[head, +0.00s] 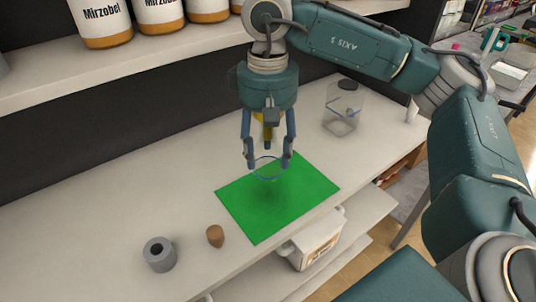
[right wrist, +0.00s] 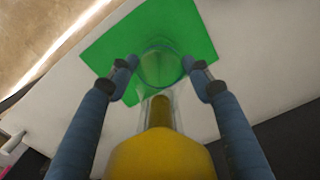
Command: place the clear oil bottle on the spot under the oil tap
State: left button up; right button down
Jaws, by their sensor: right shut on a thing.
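My right gripper (head: 267,157) is over the green mat (head: 310,190), its fingers pointing down. It is shut on a clear, thin-walled round vessel, taken as the clear oil bottle (head: 267,174); only its bluish rim stands out clearly. In the right wrist view the bottle (right wrist: 161,66) shows between the two blue fingers (right wrist: 163,78), with the mat behind it. A yellow part (right wrist: 160,155) fills the near end of that view; I cannot tell what it belongs to. The gap between bottle and mat is unclear. I cannot make out the oil tap. My left gripper is not in view.
A clear container with a dark lid (head: 342,108) stands at the back right of the counter. A grey ring (head: 159,255) and a brown stopper (head: 215,236) are at the front left. A cream box (head: 318,240) is below the counter edge. Labelled tubs (head: 102,22) line the shelf.

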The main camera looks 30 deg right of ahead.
jog(key=shift+f, duration=0.95)
jog(key=shift+f, duration=0.15)
jog(key=c, duration=0.8)
grip_release()
